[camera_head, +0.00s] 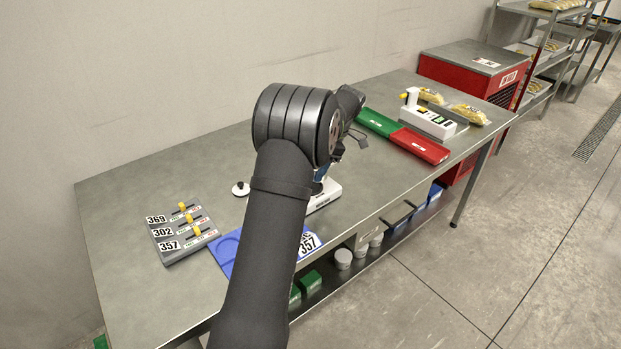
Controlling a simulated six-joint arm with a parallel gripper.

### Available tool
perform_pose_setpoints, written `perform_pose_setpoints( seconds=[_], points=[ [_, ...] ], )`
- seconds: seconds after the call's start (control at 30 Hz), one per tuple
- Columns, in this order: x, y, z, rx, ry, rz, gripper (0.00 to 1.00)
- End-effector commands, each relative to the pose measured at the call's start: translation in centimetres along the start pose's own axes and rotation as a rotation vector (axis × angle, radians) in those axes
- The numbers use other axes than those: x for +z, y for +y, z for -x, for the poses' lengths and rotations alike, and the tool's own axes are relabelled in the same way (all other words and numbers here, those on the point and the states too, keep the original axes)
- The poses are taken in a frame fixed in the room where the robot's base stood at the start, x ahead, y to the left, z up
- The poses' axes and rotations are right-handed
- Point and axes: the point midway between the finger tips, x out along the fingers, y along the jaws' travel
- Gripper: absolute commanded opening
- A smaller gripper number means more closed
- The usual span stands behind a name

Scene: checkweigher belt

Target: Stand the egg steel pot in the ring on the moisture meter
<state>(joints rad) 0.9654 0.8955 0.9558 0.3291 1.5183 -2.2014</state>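My dark arm (268,235) rises through the middle of the view and hides much of the table behind it. I cannot make out the egg steel pot. A blue tray (228,250) with round recesses and a 357 label lies partly behind the arm.
A grey board (183,237) with numbers 369, 302, 357 and yellow sliders lies at left. A small white disc (241,188) with a black knob lies near the arm. Green (377,122) and red (420,146) trays and a white machine (428,121) with yellow bags stand at right.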

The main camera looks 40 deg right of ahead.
Motion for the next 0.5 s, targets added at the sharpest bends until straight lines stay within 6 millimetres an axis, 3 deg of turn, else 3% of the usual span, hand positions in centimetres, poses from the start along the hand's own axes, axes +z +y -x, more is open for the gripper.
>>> perform_pose_setpoints(
  seconds=[0.2, 0.37, 0.5],
  points=[
    [-0.8, 2.1, -1.9, 0.001, -0.001, 0.0, 0.18],
    [-0.5, 2.2, -2.9, -0.001, 0.0, -0.002, 0.18],
    [0.4, 2.2, -4.8, -0.001, 0.0, -0.003, 0.18]
  ],
)
